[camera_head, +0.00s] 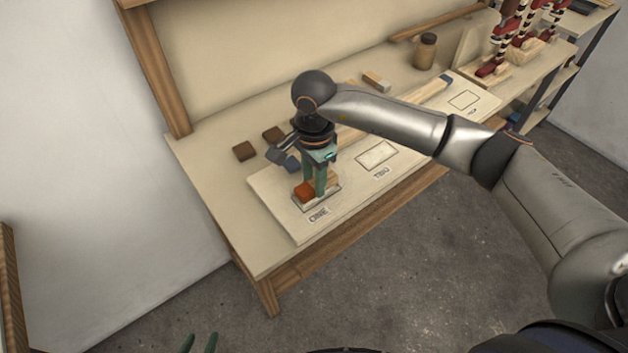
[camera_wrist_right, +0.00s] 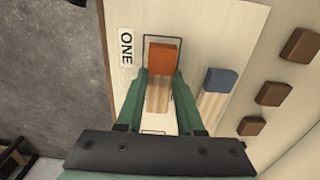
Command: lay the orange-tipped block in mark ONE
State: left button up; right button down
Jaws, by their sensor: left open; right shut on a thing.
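The orange-tipped block (camera_head: 304,190) is between the fingers of my right gripper (camera_head: 316,190), over mark ONE at the near left end of the pale board. In the right wrist view its orange end (camera_wrist_right: 163,58) and wooden body show between the green fingers of the right gripper (camera_wrist_right: 160,98), which is shut on it. The outline of mark ONE (camera_wrist_right: 147,42) shows around the block beside the "ONE" label (camera_wrist_right: 126,47). I cannot tell whether the block touches the board. My left gripper (camera_head: 200,344) is open, its fingertips just showing at the bottom edge.
A blue-tipped block (camera_wrist_right: 220,82) lies close beside the right gripper. Mark TWO (camera_head: 377,154) is an outline further along the board. Several brown blocks (camera_head: 244,151) lie behind the board. A jar (camera_head: 425,50) and a white-ended block (camera_head: 376,80) stand further back.

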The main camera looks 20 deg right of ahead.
jog(key=shift+f, duration=0.55)
jog(key=shift+f, duration=0.15)
jog(key=c, duration=0.5)
grip_release()
jog(key=shift+c, duration=0.2)
jog(key=shift+r, duration=0.45)
notch_tip(320, 180, up, 12)
jog(key=shift+f+b, duration=0.25)
jog(key=shift+b, duration=0.2)
